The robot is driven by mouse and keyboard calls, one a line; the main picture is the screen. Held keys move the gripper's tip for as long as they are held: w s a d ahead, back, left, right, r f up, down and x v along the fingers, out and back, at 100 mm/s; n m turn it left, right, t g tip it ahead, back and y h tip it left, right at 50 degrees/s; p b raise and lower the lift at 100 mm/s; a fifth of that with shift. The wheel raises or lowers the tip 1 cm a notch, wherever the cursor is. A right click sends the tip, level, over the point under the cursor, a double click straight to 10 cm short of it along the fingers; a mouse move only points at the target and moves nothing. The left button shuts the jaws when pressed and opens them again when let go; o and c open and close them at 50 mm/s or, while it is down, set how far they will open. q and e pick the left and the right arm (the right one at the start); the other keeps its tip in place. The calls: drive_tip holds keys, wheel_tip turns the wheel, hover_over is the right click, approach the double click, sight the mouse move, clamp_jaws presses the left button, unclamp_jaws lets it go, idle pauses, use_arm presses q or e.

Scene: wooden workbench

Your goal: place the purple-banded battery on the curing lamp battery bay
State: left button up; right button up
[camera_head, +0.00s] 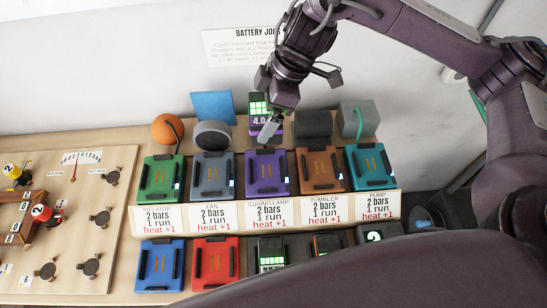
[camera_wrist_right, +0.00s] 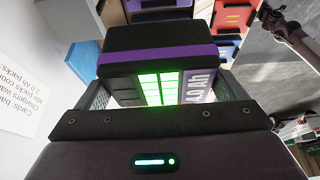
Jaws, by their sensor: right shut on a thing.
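The purple-banded battery (camera_head: 258,108) is dark, with a lit green bar display and a "4.0" label. My right gripper (camera_head: 268,122) is shut on it and holds it above and behind the curing lamp battery bay. In the right wrist view the battery (camera_wrist_right: 158,70) sits between the two fingers, its purple band across it. The curing lamp battery bay (camera_head: 266,173) is a purple plate with dark rails, above the "CURING LAMP" label (camera_head: 271,213). It looks empty. The curing lamp itself is mostly hidden by the gripper and battery. My left gripper is not clearly visible.
Green inflator (camera_head: 161,178) and blue fan (camera_head: 211,175) bays lie left, brown tumbler (camera_head: 319,170) and teal pump (camera_head: 370,168) bays right. In front are blue (camera_head: 160,265) and red (camera_head: 215,262) plates and dark, lit units (camera_head: 270,254). A pegged board (camera_head: 75,205) lies left.

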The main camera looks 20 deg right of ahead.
drive_tip(key=f, duration=0.4)
drive_tip(key=f+b, duration=0.1)
drive_tip(key=f, duration=0.1)
drive_tip(key=shift+s+a, duration=0.1)
drive_tip(key=shift+a, duration=0.25)
drive_tip(key=f, duration=1.2)
drive_tip(key=shift+d+p, duration=0.25)
drive_tip(key=shift+p, duration=0.15)
use_arm(q)
drive_tip(key=shift+a+f, duration=0.2)
drive_tip(key=shift+a, duration=0.05)
use_arm(e)
drive_tip(key=shift+f, duration=0.2)
drive_tip(key=shift+f, duration=0.15)
drive_tip(key=o, duration=1.1)
use_arm(q)
drive_tip(key=shift+a, duration=0.1)
use_arm(e)
drive_tip(key=shift+o, duration=0.2)
